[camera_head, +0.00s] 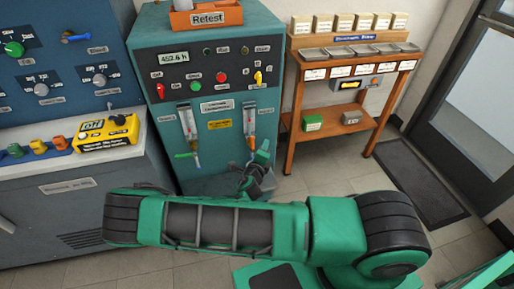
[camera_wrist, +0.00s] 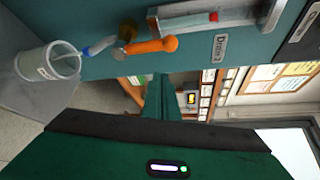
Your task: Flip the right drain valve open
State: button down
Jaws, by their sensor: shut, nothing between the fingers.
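The right drain valve has an orange handle (camera_wrist: 150,46) on the teal bench front, beside a label (camera_wrist: 220,47) that seems to read Drain 2. The wrist view is turned sideways. A blue-tipped spout (camera_wrist: 100,46) leads from the valve toward a clear beaker (camera_wrist: 48,65). In the wrist view my gripper (camera_wrist: 163,85) is shut and empty, apart from the orange handle.
The teal bench (camera_head: 219,64) carries buttons and an orange Retest tray (camera_head: 206,16). A wooden shelf (camera_head: 290,100) stands at the right. A grey machine (camera_head: 70,188) is at the left.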

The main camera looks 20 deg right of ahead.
jog(key=f+v, duration=0.1)
jog(key=v, duration=0.8)
jog(key=shift+s+a+f, duration=0.3)
jog(key=shift+s, duration=0.15)
jog(key=s+d+r+m+g, duration=0.5)
jog(key=d+m+g, duration=0.2)
jog(key=m, duration=0.6)
jog(key=s+d+r+m+g, duration=0.6)
jog(key=d+m, duration=0.1)
jog(key=m, duration=0.6)
jog(key=s+d+r+m+y, duration=0.2)
jog(key=s+r+m+y, duration=0.7)
jog(key=s+r+m, duration=0.9)
jog(key=r+m, duration=0.2)
jog(key=m, duration=0.3)
jog(key=shift+s+m+y, duration=0.3)
jog(key=shift+s+m, duration=0.1)
